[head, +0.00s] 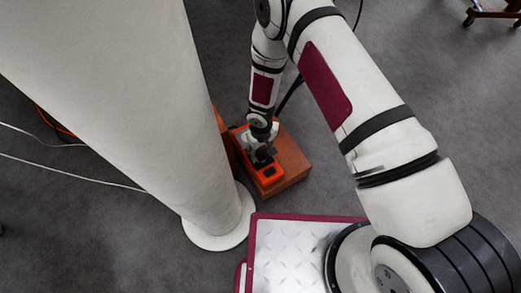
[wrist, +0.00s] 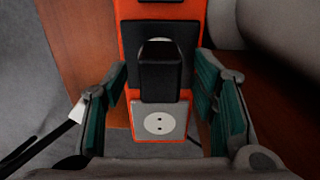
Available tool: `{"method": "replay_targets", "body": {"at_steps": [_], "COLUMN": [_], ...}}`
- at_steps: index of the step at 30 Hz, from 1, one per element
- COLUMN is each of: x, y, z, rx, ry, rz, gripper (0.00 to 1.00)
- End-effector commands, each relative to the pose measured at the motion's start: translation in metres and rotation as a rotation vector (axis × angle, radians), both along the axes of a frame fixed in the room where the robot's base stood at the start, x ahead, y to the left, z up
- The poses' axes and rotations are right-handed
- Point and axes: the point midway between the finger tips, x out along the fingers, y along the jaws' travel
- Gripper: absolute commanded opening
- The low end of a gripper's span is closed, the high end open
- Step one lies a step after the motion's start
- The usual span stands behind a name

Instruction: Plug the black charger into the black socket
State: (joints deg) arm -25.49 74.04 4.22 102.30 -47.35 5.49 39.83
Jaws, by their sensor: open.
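An orange power strip (head: 270,176) lies on a wooden block in the head view, and it also shows in the wrist view (wrist: 127,12). The black charger (wrist: 161,78) stands on the strip between my fingers in the wrist view. A dark socket plate (wrist: 186,32) shows behind the charger's far end, its pale round face mostly hidden. A white round socket (wrist: 158,123) shows uncovered on the near side. My gripper (wrist: 162,80) is open, one finger on each side of the charger, with gaps visible. In the head view my gripper (head: 262,140) hides much of the strip. The charger's prongs are hidden.
The wooden block (head: 292,160) stands on grey carpet. A large white column (head: 150,110) rises close to its left. White and orange cables (head: 75,168) run along the floor at left. Open carpet lies to the block's right.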

Motion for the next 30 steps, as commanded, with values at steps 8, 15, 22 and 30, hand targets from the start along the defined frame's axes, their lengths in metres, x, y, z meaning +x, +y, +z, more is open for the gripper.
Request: {"method": "replay_targets", "body": {"at_steps": [8,15,22,30], "x": [0.001,0.001,0.001,0.000], "y": [0.000,0.000,0.000,0.000], "z": [0.017,0.064,0.103,0.120], "rx": [0.001,0.002,0.002,-0.001], "ry": [-0.002,-0.003,-0.002,0.001], "rz": [0.000,-0.002,-0.001,0.000], "gripper": [0.53,0.53,0.53,0.53]}}
